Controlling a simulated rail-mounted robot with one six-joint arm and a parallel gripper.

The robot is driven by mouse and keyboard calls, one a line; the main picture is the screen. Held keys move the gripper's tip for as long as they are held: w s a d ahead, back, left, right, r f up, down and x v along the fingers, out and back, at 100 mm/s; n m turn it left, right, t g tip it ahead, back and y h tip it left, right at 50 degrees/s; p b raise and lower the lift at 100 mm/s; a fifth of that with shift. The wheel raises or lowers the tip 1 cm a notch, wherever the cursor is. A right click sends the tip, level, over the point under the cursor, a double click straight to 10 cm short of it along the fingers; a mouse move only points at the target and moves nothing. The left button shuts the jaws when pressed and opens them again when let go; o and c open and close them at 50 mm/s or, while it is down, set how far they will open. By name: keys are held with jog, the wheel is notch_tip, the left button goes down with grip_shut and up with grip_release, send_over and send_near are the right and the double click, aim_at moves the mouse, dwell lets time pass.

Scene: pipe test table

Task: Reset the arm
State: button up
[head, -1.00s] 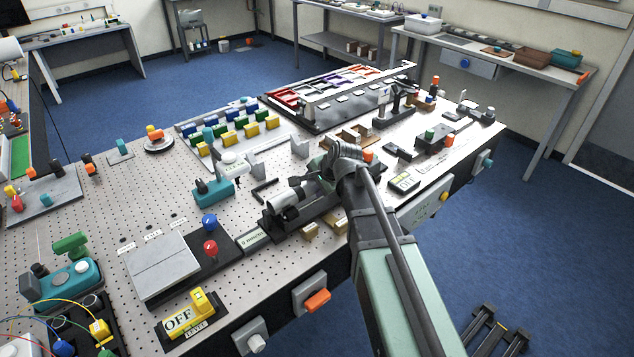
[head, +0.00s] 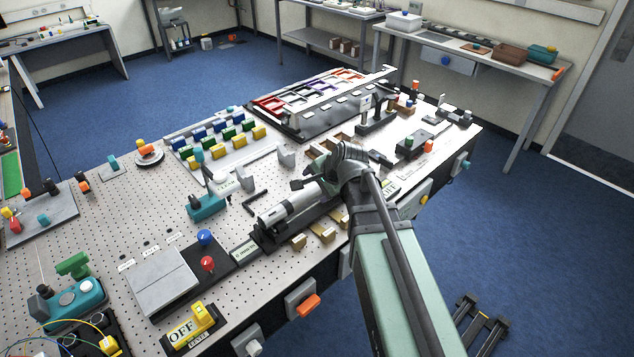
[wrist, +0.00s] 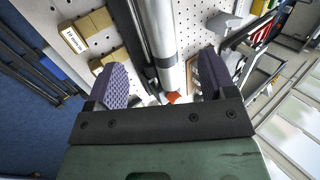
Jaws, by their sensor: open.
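My arm reaches in from the lower right of the head view. My gripper (head: 308,182) is above the test table (head: 108,215), close to the upper right end of a silver-grey cylinder (head: 285,208). The cylinder lies on a dark mount near the table's front edge. In the wrist view my gripper (wrist: 164,80) is open, with its two purple ridged pads apart. The cylinder (wrist: 160,35) shows between the pads, with no pad visibly touching it. How far it is below the pads is hard to tell. Part of the mount is hidden behind my arm.
Tan blocks (head: 322,232) sit beside the mount. A teal device (head: 207,205), red knob (head: 208,264), blue knob (head: 205,237) and yellow OFF lever block (head: 192,328) stand to the left. A rack of coloured blocks (head: 218,143) is behind.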

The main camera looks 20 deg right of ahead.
dwell(0.3)
jog(key=s+a+f+n+g+h+b, duration=0.1)
jog(key=s+f+n+g, duration=0.1)
jog(key=s+n, duration=0.4)
jog(key=s+a+f+n+g+h+b, duration=0.1)
jog(key=s+f+n+g+h, duration=0.1)
jog(key=s+n, duration=0.4)
jog(key=shift+s+a+f+n+g, duration=0.4)
jog(key=shift+s+f+g, duration=0.55)
jog(key=shift+s, duration=1.1)
jog(key=shift+r, duration=0.2)
